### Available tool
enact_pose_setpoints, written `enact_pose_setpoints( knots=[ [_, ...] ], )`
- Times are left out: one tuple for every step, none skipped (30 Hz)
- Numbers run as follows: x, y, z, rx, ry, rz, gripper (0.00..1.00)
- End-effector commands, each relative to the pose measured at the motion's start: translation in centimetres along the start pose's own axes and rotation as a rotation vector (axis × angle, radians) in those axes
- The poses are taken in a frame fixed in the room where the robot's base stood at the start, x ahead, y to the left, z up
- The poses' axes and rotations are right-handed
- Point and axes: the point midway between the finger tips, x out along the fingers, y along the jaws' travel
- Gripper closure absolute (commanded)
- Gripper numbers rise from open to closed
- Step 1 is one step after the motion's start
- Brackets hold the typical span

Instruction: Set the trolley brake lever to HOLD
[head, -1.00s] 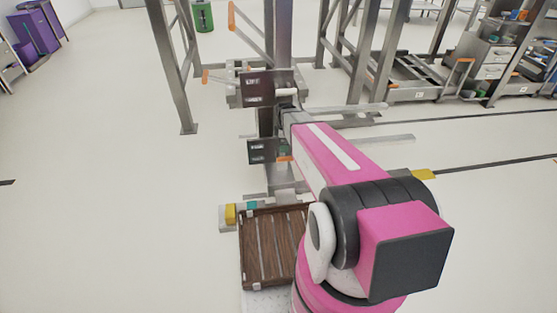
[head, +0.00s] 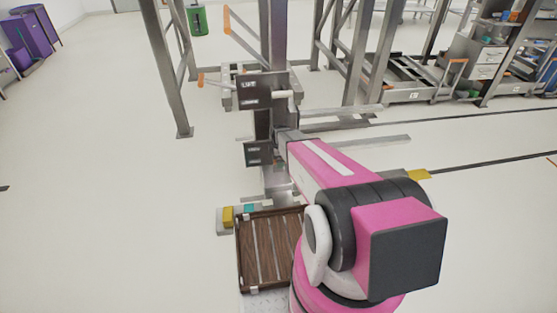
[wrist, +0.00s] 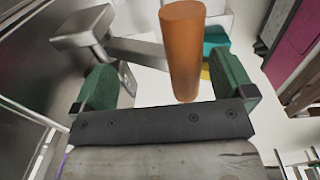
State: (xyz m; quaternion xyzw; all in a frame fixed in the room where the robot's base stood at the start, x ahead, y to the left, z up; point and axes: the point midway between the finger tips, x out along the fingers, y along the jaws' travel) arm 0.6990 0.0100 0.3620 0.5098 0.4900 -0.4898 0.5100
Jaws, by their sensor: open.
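In the wrist view the orange cylindrical grip (wrist: 183,50) of a lever stands between the two green finger pads of my gripper (wrist: 165,85). My gripper is open, with a clear gap on the left of the grip and a smaller one on the right. A grey metal lever arm (wrist: 135,48) runs behind the grip from a block at upper left. In the head view a dark lower panel (head: 258,153) is on the steel post, its label too small to read. My arm hides my fingers and the orange grip there, so the lever's setting cannot be told.
An upper panel marked LIFT (head: 250,88) has a pale handle. Orange-tipped levers (head: 215,80) stick out at left. A brown slatted crate (head: 270,250) lies low in front, with a yellow block (head: 228,216) beside it. The floor at left is clear.

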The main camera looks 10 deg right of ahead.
Motion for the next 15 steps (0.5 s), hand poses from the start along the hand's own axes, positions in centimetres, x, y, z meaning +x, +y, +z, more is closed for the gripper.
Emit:
enact_pose_setpoints(
  knots=[
    [0.33, 0.02, 0.00, 0.000, 0.000, -0.001, 0.00],
    [0.44, 0.00, 0.00, 0.000, 0.000, -0.001, 0.00],
    [0.55, -0.02, 0.00, 0.000, 0.000, -0.001, 0.00],
    [0.60, -0.03, 0.00, 0.000, 0.000, -0.001, 0.00],
    [0.63, -0.03, 0.00, 0.000, 0.000, -0.001, 0.00],
    [0.64, -0.04, 0.00, 0.000, 0.000, -0.001, 0.00],
    [0.64, -0.05, 0.00, 0.000, 0.000, -0.001, 0.00],
    [0.63, -0.05, 0.00, 0.000, 0.000, -0.001, 0.00],
    [0.62, -0.05, 0.00, 0.000, 0.000, -0.001, 0.00],
    [0.62, -0.05, 0.00, 0.000, 0.000, -0.001, 0.00],
    [0.62, -0.05, 0.00, 0.000, 0.000, -0.001, 0.00],
    [0.61, -0.05, 0.00, 0.000, 0.000, -0.001, 0.10],
    [0.60, -0.05, 0.00, 0.000, 0.000, -0.001, 0.20],
    [0.60, -0.05, 0.00, 0.000, 0.000, -0.001, 0.29],
    [0.60, -0.05, 0.00, 0.000, 0.000, -0.001, 0.42]
  ],
)
